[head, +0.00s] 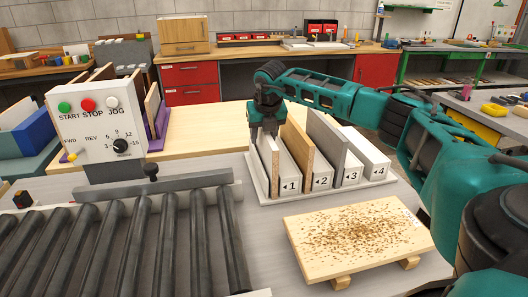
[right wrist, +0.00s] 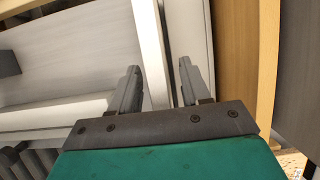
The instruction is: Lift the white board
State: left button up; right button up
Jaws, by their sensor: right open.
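The white board (head: 274,160) stands upright in slot 1 of a white slotted rack (head: 262,194). Its narrow front edge looks tan and speckled. My right gripper (head: 264,129) is at the top of this board in the head view. In the right wrist view my right gripper (right wrist: 159,66) is open, with one finger on each side of a pale upright strip that looks like the white board's edge (right wrist: 150,45). I cannot tell whether either finger touches it. My left gripper is not in view.
A wooden board (head: 297,150) stands in slot 2, close beside the right gripper, and a grey board (head: 327,140) in slot 3. A speckled panel (head: 360,237) lies in front. A roller conveyor (head: 120,240) and control box (head: 98,119) stand left.

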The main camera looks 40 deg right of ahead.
jog(key=shift+c, duration=0.5)
grip_shut()
jog(key=shift+r, duration=0.1)
dwell(0.8)
